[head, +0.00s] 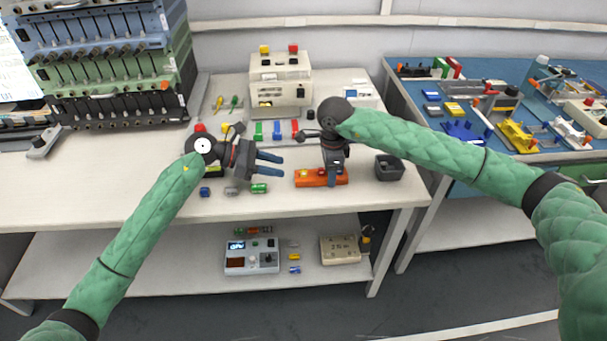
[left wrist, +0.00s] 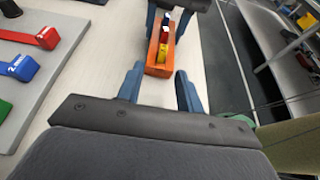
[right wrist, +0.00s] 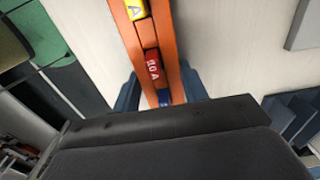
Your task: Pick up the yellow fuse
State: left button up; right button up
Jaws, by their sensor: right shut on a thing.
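The yellow fuse (head: 304,173) sits in the left end of an orange holder (head: 310,183) on the table. It also shows in the left wrist view (left wrist: 162,52) and the right wrist view (right wrist: 134,9). A red fuse (right wrist: 153,66) sits in the middle of the holder, and a blue fuse (right wrist: 164,97) at the far end, partly hidden. My right gripper (head: 333,181) points down and is shut across the orange holder by the blue fuse. My left gripper (head: 281,166) is open and empty, left of the holder, its fingers pointing toward the yellow fuse.
Loose blue, grey and green pieces (head: 259,188) lie near the table's front edge. A grey rack with coloured levers (head: 277,130) stands behind my left gripper. A dark bin (head: 389,167) stands right of the holder. A blue table (head: 480,115) with parts is farther right.

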aim_at(297, 176)
pick_arm(q)
jog(key=shift+r+x, duration=0.15)
jog(key=shift+x, duration=1.5)
jog(key=shift+r+x, duration=0.15)
jog(key=shift+x, duration=1.5)
jog(key=shift+s+d, duration=0.1)
jog(key=shift+s, duration=0.05)
grip_shut()
